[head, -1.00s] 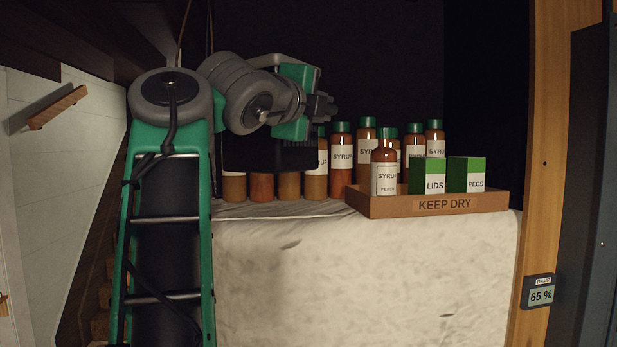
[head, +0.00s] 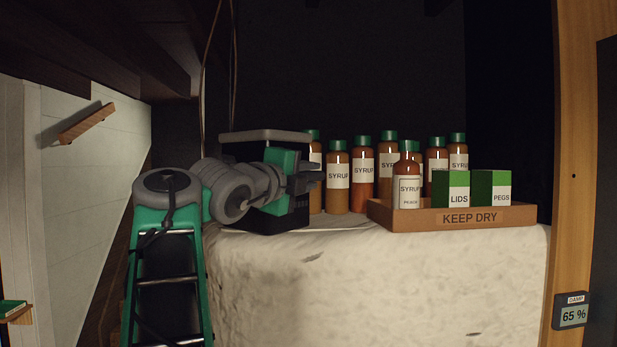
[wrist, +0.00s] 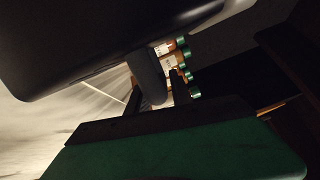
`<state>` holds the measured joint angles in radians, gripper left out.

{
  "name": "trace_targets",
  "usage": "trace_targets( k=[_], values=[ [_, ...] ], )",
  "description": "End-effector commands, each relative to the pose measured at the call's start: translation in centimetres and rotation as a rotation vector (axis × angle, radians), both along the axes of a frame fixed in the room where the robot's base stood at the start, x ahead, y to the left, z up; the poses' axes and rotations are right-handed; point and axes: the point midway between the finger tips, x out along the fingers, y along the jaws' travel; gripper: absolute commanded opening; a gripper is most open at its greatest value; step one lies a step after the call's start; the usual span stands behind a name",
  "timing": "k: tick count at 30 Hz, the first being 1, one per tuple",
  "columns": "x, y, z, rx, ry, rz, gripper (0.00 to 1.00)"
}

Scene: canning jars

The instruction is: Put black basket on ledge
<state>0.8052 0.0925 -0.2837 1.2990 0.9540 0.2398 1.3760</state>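The black basket (head: 287,219) has a grey handle or rim (head: 265,136) along its top. It is at the left end of the pale stone ledge (head: 380,265), its base level with the ledge top. I cannot tell whether it rests there or hangs just above. My gripper (head: 308,180) is in front of the basket and hides much of it. In the wrist view, the basket's dark body (wrist: 100,40) fills the top, and its grey bar (wrist: 150,78) lies between my fingers (wrist: 156,98), which appear closed on it.
Several syrup bottles (head: 338,180) stand behind and right of the basket. A brown KEEP DRY tray (head: 420,219) holds a peach syrup bottle (head: 408,178), a LIDS box (head: 452,190) and a PEGS box (head: 492,189). A wooden post (head: 570,130) carries a damp meter (head: 572,312) at right.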

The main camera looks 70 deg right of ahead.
Motion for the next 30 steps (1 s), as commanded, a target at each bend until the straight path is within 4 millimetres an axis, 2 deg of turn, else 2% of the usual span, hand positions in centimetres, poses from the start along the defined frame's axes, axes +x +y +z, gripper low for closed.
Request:
trace_targets(
  k=[1, 5, 14, 17, 24, 30],
  values=[
    [0.0, 0.0, 0.0, -0.001, -0.001, 0.0, 0.31],
    [0.0, 0.0, 0.1, -0.001, -0.001, 0.0, 0.42],
    [0.1, 0.4, 0.0, -0.002, -0.002, 0.001, 0.42],
    [0.4, 1.6, -0.1, -0.004, -0.004, 0.005, 0.42],
    [1.5, 7.6, -0.4, -0.004, -0.004, 0.011, 0.42],
    [1.9, 11.0, -0.4, -0.003, -0.003, 0.006, 0.42]
  ],
)
